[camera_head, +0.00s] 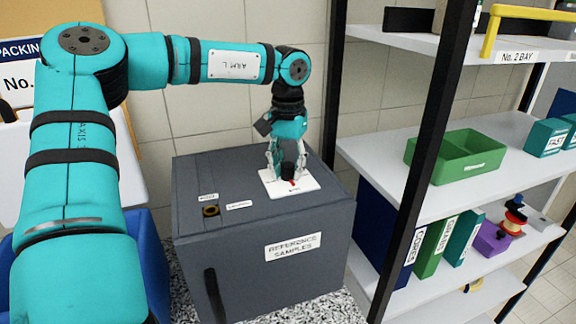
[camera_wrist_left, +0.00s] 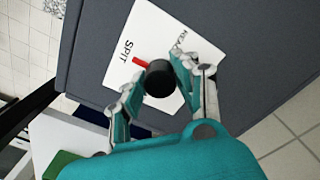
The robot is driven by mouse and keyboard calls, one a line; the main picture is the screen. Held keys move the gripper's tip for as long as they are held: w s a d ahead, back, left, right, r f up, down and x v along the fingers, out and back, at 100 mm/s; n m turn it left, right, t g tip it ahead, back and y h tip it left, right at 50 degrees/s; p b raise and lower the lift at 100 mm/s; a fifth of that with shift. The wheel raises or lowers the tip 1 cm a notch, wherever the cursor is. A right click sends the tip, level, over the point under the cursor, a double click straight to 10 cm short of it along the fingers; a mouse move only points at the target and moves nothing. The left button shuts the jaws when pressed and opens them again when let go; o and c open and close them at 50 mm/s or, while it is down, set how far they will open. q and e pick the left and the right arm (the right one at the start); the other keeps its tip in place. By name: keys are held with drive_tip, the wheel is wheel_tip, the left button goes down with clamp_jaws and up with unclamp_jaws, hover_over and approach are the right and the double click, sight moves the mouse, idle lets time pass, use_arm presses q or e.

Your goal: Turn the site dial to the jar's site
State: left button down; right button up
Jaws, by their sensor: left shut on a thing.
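The site dial is a black round knob (camera_head: 288,169) with a red pointer, on a white plate (camera_head: 308,184) on top of a dark grey cabinet. My left gripper (camera_head: 287,174) points down at the plate, its fingers on either side of the knob and shut on it. The left wrist view also shows the knob (camera_wrist_left: 159,79) between the fingertips, with its red pointer (camera_wrist_left: 140,62) toward the word "SPIT". Another label on the plate is partly hidden by a finger. No jar can be made out for certain. My right gripper is not in view.
The grey cabinet (camera_head: 290,281) is labelled "REFERENCE SAMPLES" and has a small round brass-coloured fitting (camera_head: 211,211) on top. A black shelf post (camera_head: 428,150) stands close on the right. Shelves hold a green tray (camera_head: 455,166) and binders (camera_head: 434,246). The cabinet top's left part is mostly clear.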

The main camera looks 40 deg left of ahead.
sight(288, 165)
use_arm(q)
drive_tip(key=shift+f+m, duration=0.1)
drive_tip(key=shift+m, duration=0.2)
drive_tip(key=c, duration=1)
unclamp_jaws()
wheel_tip(288, 165, up, 12)
drive_tip(key=shift+r, duration=0.1)
